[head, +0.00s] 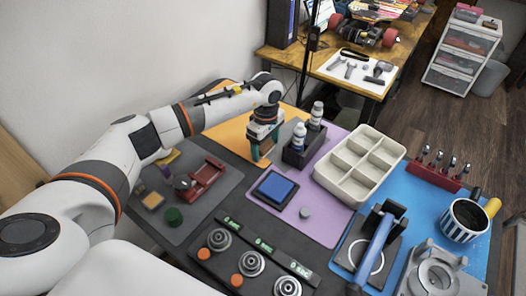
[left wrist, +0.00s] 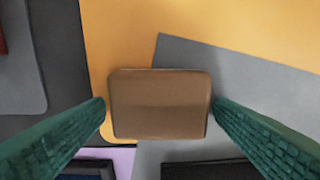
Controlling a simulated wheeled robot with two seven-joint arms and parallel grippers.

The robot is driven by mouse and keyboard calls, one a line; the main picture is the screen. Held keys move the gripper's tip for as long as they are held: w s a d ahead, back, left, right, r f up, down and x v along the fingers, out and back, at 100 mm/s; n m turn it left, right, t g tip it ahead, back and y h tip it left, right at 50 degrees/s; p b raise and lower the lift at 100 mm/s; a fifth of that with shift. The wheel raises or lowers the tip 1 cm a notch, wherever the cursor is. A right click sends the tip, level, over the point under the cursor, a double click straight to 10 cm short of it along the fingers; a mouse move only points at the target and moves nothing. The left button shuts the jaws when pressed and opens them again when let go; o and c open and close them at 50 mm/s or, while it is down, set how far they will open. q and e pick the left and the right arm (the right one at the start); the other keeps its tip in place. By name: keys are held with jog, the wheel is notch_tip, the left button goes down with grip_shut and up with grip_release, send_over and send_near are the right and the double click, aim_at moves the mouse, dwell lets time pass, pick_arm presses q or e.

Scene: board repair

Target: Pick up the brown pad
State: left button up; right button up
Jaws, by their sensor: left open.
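The brown pad (left wrist: 160,104) is a block with rounded corners, seen from above in the middle of the left wrist view. My left gripper (left wrist: 160,106) is open, with one green, ridged finger on each side of the pad. The fingertips are close to the pad's left and right edges; whether they touch it I cannot tell. In the head view my left gripper (head: 263,148) points down at the right edge of the orange mat, and its fingers largely cover the pad. My right gripper is not in view.
A black holder (head: 303,155) with white bottles stands close to the right of the left gripper. A blue pad in a dark tray (head: 275,189) lies in front. A red vise-like tool (head: 204,178) sits to the left. A cream compartment tray (head: 350,190) is further right.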

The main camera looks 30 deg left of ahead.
aim_at(266, 145)
pick_arm(q)
jog(key=c, duration=1)
jog(key=shift+r, duration=0.2)
jog(key=shift+c, duration=0.3)
notch_tip(266, 145, up, 10)
jog(key=shift+f, duration=0.1)
jog(key=shift+o, duration=1)
jog(key=shift+c, duration=0.6)
